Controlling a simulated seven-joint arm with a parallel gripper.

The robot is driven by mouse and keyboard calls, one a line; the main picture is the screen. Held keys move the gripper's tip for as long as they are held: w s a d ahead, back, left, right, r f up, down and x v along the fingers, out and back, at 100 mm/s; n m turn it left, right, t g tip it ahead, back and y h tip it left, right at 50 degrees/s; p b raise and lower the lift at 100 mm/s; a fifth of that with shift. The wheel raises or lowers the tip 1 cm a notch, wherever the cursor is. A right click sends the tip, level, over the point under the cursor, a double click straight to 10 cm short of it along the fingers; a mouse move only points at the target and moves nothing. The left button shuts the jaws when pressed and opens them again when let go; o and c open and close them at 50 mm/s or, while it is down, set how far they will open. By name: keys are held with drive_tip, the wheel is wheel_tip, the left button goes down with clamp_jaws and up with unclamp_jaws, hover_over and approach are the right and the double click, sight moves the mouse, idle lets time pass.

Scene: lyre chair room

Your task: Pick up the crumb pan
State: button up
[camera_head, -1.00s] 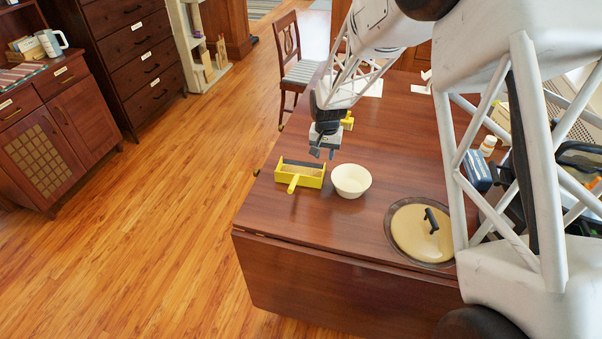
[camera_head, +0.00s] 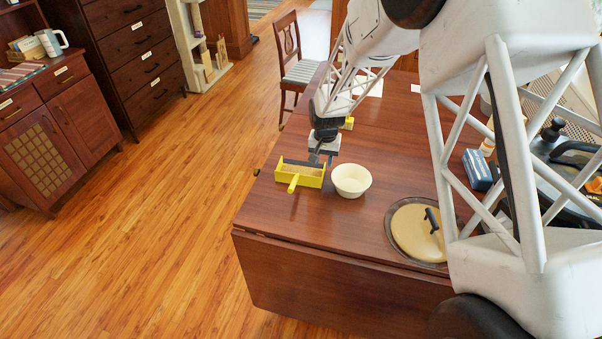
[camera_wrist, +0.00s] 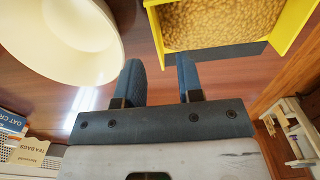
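The crumb pan (camera_head: 311,181) is a yellow, open-topped tray with a stubby yellow handle. It rests near the table's left edge in the head view, its handle pointing toward the front. In the wrist view the pan (camera_wrist: 291,28) is at the top right, with a brown, grainy inside, and is cut off by the frame. My gripper (camera_head: 319,158) is just above the pan's far right side in the head view. I see no contact with the pan.
A cream bowl (camera_head: 351,181) stands close to the pan's right; it fills the upper left of the wrist view (camera_wrist: 60,42). A round tan lid with a black handle (camera_head: 417,231) lies at the front right of the table (camera_head: 300,228). A blue box (camera_head: 478,169) stands farther right.

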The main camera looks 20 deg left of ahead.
drive_tip(key=shift+s+d+f, duration=0.1)
drive_tip(key=shift+f, duration=1.2)
drive_tip(key=shift+d+f, duration=0.1)
drive_tip(key=shift+f, duration=1.2)
clamp_jaws()
